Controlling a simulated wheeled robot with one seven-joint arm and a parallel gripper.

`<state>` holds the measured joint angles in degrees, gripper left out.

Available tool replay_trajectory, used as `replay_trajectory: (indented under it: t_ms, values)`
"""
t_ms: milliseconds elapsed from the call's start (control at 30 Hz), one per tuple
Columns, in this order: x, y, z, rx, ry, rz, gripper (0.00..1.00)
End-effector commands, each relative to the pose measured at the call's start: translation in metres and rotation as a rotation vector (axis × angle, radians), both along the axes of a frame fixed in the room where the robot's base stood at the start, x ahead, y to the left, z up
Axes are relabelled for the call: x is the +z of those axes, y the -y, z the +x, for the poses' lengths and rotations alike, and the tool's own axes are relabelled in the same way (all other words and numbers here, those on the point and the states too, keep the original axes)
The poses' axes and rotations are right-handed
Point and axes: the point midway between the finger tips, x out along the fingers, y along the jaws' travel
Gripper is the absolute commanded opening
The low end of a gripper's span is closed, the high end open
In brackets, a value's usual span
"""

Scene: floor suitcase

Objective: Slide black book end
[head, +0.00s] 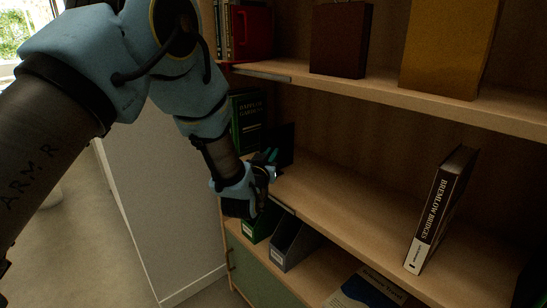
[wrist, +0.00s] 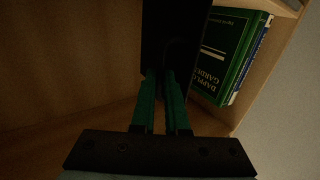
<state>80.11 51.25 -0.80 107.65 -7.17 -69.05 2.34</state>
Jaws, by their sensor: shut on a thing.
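The black book end (head: 283,143) stands upright on the middle shelf at its left part, just right of the green book (head: 247,122) titled as a garden book. In the wrist view the book end (wrist: 175,38) is a dark upright plate straight ahead. My gripper (head: 270,160) reaches in over the shelf's front edge. In the wrist view its two green fingers (wrist: 163,82) are shut on the lower part of the book end. The exact contact is dark. The green book (wrist: 222,55) stands right of the plate there.
A leaning book, "Bremlow Bridges" (head: 440,210), stands alone at the right of the middle shelf (head: 345,205), with bare wood between. The upper shelf (head: 380,88) overhangs it. Below are a grey file holder (head: 294,246) and a flat book (head: 367,290).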

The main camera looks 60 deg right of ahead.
Motion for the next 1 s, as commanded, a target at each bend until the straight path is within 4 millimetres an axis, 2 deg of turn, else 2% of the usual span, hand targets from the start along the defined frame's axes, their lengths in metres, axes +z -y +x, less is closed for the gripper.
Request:
replay_trajectory:
  t_ms: [400,600,800,1000]
  values:
    - [-0.004,0.028,0.096,0.008,0.002,-0.006,0.0]
    - [-0.003,0.04,0.131,0.005,0.002,-0.003,0.0]
    - [-0.001,0.046,0.148,0.003,0.0,-0.001,0.0]
    - [0.0,0.047,0.15,0.002,0.0,-0.001,0.0]
